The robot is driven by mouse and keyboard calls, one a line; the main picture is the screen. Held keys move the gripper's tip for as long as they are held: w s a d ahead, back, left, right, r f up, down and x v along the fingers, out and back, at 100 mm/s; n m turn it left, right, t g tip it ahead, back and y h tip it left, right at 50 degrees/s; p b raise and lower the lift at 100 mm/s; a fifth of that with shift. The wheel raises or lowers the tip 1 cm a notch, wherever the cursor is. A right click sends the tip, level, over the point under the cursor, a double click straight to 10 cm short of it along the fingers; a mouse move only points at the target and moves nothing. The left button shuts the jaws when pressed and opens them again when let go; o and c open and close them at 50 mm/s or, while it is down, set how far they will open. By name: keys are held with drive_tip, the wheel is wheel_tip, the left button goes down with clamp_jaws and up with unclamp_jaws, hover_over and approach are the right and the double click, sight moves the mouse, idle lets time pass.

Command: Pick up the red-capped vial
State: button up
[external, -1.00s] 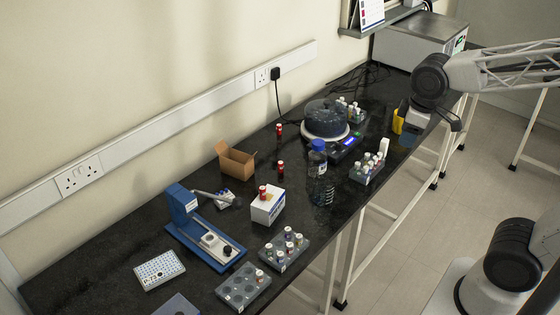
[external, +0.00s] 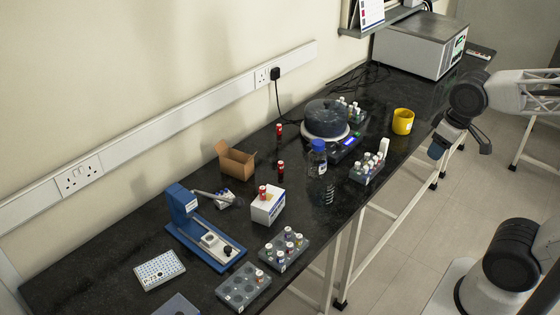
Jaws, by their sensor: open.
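Several red-capped vials show in the external view. One red-capped vial (external: 279,130) stands at the back near the wall, and a second red-capped vial (external: 280,170) stands on the bench right of the cardboard box. A third red-capped vial (external: 262,192) is on or against the top of a small white box (external: 268,208). My gripper (external: 461,150) is open and empty, near the bench's front edge at the right, far from these vials.
A yellow mug (external: 403,121) stands left of my gripper. A blue-capped bottle (external: 318,158), a round dark-lidded device (external: 326,118) and a vial rack (external: 367,170) lie between my gripper and the vials. A blue stand (external: 184,207) and cardboard box (external: 235,161) are further left.

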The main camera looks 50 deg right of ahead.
drive_tip(key=shift+w, duration=0.1)
drive_tip(key=m+g, duration=0.3)
drive_tip(key=m, duration=1.4)
hover_over(280, 162)
wheel_tip(280, 162, down, 23)
drive_tip(key=shift+f, duration=0.4)
drive_tip(key=shift+f, duration=0.1)
drive_tip(key=shift+f, duration=1.2)
